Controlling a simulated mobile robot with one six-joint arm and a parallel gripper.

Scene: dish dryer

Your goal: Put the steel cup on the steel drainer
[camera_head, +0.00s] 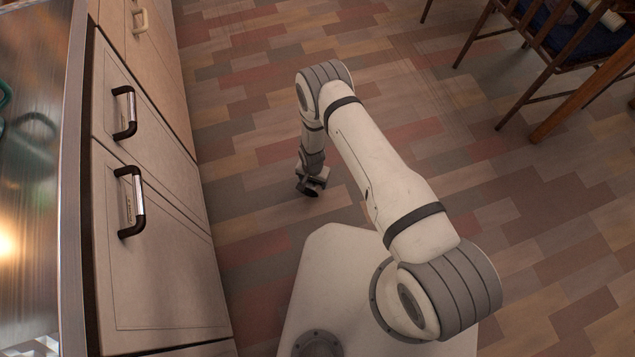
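My gripper (311,187) hangs at the end of my arm, pointing down above the tiled floor, to the right of the cabinet fronts. It is small in the view, and I cannot tell whether it is open or shut. I see nothing held in it. Neither the steel cup nor the steel drainer can be made out in this view.
A shiny steel countertop (40,215) runs along the left edge, with part of a green object (4,94) on it. Cabinet fronts (165,265) with dark handles stand below. A chair (545,45) and wooden table leg stand at upper right. The floor between is clear.

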